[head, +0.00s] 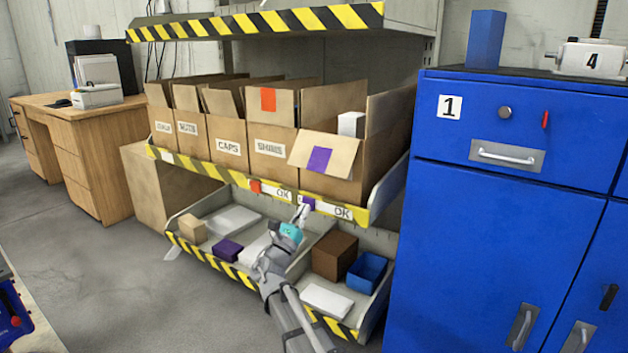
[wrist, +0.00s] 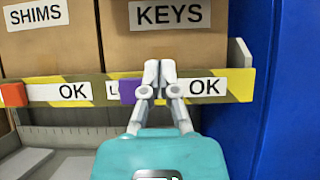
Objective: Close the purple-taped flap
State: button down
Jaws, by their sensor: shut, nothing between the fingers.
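The purple-taped flap (head: 338,160) belongs to the rightmost cardboard box on the shelf in the head view. It is tilted outward over the box front, with a purple tape patch (head: 319,160) on it. My gripper (head: 304,209) is shut and empty, below the flap and near the shelf's front edge. In the wrist view my gripper (wrist: 159,70) points at the box marked KEYS (wrist: 165,42), its fingertips overlapping the lower box front. The flap does not show in the wrist view. I cannot tell whether the fingertips touch the box.
The striped shelf lip (head: 225,172) carries OK labels, a red tag and a purple tag (wrist: 127,92). Several open boxes, including SHIMS (wrist: 38,15), stand to the left. A blue cabinet (head: 470,220) closes off the right side. A lower shelf holds small boxes and a blue bin (head: 366,271).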

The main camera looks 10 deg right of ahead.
aim_at(322, 153)
jog(key=shift+w+d+r, duration=0.1)
jog(key=p+x, duration=0.6)
jog(key=x, duration=0.3)
jog(key=shift+w+d+r, duration=0.15)
jog(key=shift+w+r, duration=0.05)
jog(key=shift+r, duration=0.05)
jog(key=shift+s+r, duration=0.15)
jog(key=shift+r, duration=0.15)
jog(key=shift+s+a+r+p, duration=0.8)
jog(key=shift+s+a+p, duration=0.2)
jog(key=shift+a, duration=0.1)
jog(key=shift+a, duration=0.1)
